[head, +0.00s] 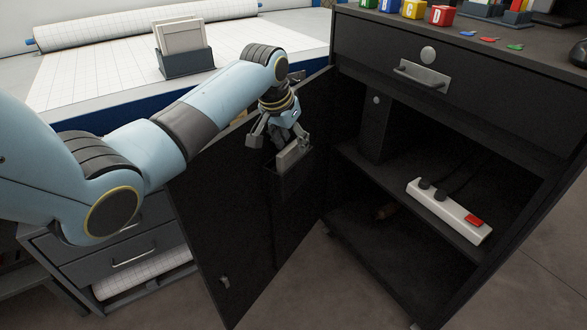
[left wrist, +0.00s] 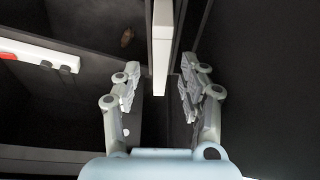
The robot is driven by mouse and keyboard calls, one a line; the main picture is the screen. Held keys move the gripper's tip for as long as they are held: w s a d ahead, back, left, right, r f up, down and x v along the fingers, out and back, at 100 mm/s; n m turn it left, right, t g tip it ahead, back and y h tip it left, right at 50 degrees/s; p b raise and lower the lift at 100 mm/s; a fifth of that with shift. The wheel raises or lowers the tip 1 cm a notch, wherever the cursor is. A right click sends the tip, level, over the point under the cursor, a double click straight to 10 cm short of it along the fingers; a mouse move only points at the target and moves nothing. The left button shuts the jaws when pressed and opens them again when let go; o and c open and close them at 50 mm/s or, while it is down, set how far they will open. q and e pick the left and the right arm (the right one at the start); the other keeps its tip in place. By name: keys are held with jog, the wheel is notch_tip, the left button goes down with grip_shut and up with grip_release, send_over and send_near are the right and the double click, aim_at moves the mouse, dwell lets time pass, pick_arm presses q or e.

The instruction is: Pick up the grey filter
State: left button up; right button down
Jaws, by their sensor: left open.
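A flat pale grey slab, which looks like the grey filter (head: 291,157), stands upright in a dark pocket (head: 296,183) on the inner side of the open cabinet door. Its lower part is hidden in the pocket. My left gripper (head: 281,141) is open just above the pocket, pointing down, with its fingers around the slab's top. In the left wrist view the filter (left wrist: 162,50) shows edge-on as a light bar beyond and between the open fingertips (left wrist: 160,78). A gap shows on both sides, so I see no grip on it. My right gripper is not in view.
The black door (head: 235,215) stands swung open beside the cabinet. A white power strip (head: 448,211) with a red switch lies on the cabinet's shelf. A drawer handle (head: 422,74) juts out above. Lettered blocks (head: 441,16) stand on top.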

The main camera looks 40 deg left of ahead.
pick_arm(q)
jog(key=shift+x, duration=1.15)
jog(key=shift+f, duration=0.25)
grip_shut()
